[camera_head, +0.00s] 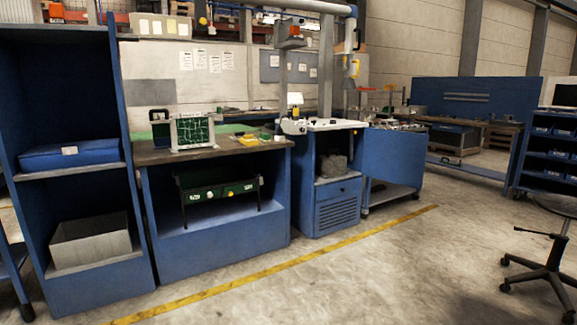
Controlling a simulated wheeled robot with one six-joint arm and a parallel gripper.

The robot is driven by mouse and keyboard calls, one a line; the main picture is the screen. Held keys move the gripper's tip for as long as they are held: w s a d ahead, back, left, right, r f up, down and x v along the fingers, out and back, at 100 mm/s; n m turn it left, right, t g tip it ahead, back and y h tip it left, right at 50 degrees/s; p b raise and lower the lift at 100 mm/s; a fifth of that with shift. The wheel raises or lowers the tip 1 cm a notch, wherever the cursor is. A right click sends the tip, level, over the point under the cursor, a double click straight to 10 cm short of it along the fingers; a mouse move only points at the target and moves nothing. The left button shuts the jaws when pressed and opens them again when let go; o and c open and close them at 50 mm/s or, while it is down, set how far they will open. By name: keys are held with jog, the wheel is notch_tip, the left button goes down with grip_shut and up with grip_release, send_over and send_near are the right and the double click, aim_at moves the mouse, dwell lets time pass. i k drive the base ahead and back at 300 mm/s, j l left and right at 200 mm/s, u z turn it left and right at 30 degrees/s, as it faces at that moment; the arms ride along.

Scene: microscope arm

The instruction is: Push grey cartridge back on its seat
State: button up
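No grey cartridge or seat can be made out for sure at this distance. A small white and dark device (293,124) stands at the left end of a white-topped blue cabinet (325,210), in the middle of the view. A grey lumpy object (334,166) sits in the cabinet's open recess; I cannot tell what it is. My gripper is not in view.
A blue workbench (215,235) holds a green circuit board in a frame (193,131). A blue shelf unit (75,110) stands left, a dark swivel chair (550,265) at the right. The concrete floor (390,270) in front is clear, crossed by a yellow line.

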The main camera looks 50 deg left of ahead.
aim_at(332, 165)
jog(key=u, duration=1.3)
jog(key=i+u, duration=0.25)
jog(key=i, duration=2.8)
jog(key=i+z, duration=0.2)
jog(key=i, duration=0.35)
jog(key=i+j+z, duration=0.2)
jog(key=i, duration=0.35)
jog(key=i+j+z, duration=0.2)
jog(key=i, duration=0.35)
jog(key=i+j+z, duration=0.2)
jog(key=i+j, duration=0.2)
jog(key=i, duration=0.1)
